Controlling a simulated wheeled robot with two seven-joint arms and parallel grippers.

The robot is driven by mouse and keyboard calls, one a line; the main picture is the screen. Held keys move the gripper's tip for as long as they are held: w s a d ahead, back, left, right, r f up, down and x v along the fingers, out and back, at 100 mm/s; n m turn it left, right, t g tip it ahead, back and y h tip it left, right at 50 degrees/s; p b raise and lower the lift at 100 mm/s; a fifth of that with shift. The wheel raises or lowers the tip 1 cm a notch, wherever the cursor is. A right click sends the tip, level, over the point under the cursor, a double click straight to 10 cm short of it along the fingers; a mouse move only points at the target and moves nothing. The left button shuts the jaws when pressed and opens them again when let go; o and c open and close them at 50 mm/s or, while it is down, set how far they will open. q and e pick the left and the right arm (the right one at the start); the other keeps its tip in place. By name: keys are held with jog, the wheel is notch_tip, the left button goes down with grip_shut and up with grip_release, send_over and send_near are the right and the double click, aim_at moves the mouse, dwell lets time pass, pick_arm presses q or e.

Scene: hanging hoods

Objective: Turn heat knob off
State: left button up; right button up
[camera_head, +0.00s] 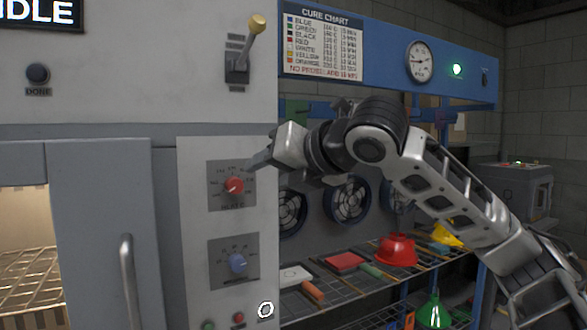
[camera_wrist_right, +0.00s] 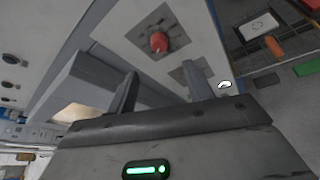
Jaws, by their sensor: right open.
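The red knob (camera_head: 233,186) sits on a dark dial plate with a printed scale on the grey control panel. The label under it is too small to read surely. It also shows in the right wrist view (camera_wrist_right: 159,42), ahead of the fingers. A blue knob (camera_head: 238,263) sits on a second dial plate below. My right gripper (camera_head: 260,162) is just right of the red knob's plate and a little above the knob. In the wrist view its two fingers (camera_wrist_right: 162,88) are spread and empty, apart from the knob. My left gripper is not in view.
A lever with a yellow tip (camera_head: 256,24) stands above the panel. The oven door with its handle (camera_head: 130,280) is at left. On the right, a rack (camera_head: 345,300) holds a red hood (camera_head: 397,250) and other parts, with fans behind. Small buttons sit below the blue knob.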

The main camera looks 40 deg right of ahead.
jog(key=v, duration=0.5)
dwell(0.4)
jog(key=w+a+f+m+g+y, duration=0.15)
jog(key=a+f, duration=0.25)
jog(key=f, duration=0.4)
jog(key=w+a+f+m+g, duration=0.1)
jog(key=w+a+f+m, duration=0.2)
jog(key=f, duration=0.5)
jog(key=w+a+f+m+g+y, duration=0.1)
jog(key=a+f+m, duration=0.25)
jog(key=f, duration=0.35)
jog(key=s+a+f+m+g, duration=0.25)
jog(key=s+f+m, duration=0.2)
jog(key=f, duration=0.45)
jog(key=s+a+f+m+g, duration=0.1)
jog(key=s+a+f+m, duration=0.2)
jog(key=f+m, duration=0.35)
jog(key=s+d+f+m+g+h, duration=0.2)
jog(key=s+f+m+g, duration=0.2)
jog(key=s+f+m, duration=0.95)
jog(key=w+a+f+n+t+y, duration=0.2)
jog(key=w+a+f+n+t, duration=0.2)
jog(key=a+f+t, duration=0.1)
jog(key=shift+f+t, duration=0.9)
jog(key=shift+f, duration=0.45)
